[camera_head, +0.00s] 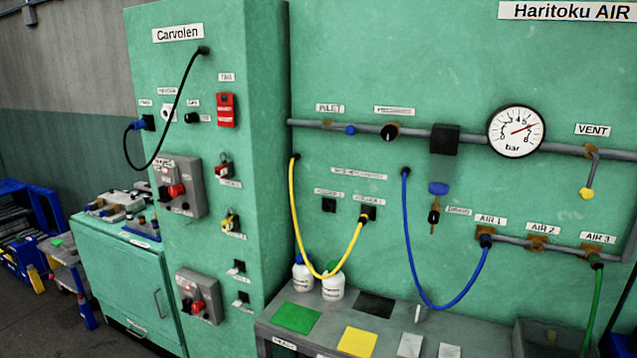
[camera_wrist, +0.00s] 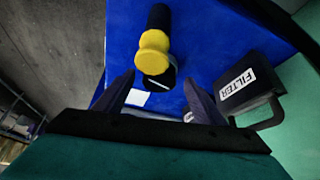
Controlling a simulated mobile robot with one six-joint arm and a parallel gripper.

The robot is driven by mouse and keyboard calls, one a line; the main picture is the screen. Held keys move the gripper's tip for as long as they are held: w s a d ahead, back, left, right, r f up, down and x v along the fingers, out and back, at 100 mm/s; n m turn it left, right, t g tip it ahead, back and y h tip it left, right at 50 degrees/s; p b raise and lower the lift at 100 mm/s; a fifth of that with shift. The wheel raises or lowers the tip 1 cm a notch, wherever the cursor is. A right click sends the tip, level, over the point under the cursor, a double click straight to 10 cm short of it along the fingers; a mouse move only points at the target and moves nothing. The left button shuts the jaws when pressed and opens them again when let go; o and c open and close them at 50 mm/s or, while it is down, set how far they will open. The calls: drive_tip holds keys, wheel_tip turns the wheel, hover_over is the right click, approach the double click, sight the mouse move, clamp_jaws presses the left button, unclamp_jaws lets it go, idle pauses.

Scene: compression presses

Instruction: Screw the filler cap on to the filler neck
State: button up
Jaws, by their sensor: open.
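In the wrist view my gripper (camera_wrist: 158,78) is open, with one dark finger on each side and a wide gap between them. Just beyond the fingertips is a round yellow part (camera_wrist: 153,50), probably the filler cap. A dark cylindrical part (camera_wrist: 158,17) adjoins it on the far side, and a dark piece with a white line (camera_wrist: 163,78) shows on the near side. I cannot tell which of these is the filler neck, or whether cap and neck touch. The fingers do not appear to touch the yellow part. My gripper is not visible in the head view.
A blue surface (camera_wrist: 207,35) lies behind the yellow part. A dark box labelled FILTER (camera_wrist: 243,82) with a handle stands close to the right finger. The head view shows green press panels, a pressure gauge (camera_head: 516,131), hanging hoses and a grey bench.

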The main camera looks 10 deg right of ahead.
drive_tip(key=shift+a+r, duration=0.1)
drive_tip(key=b+v, duration=0.3)
drive_tip(key=v, duration=1)
drive_tip(key=shift+r, duration=0.3)
drive_tip(key=shift+a, duration=0.1)
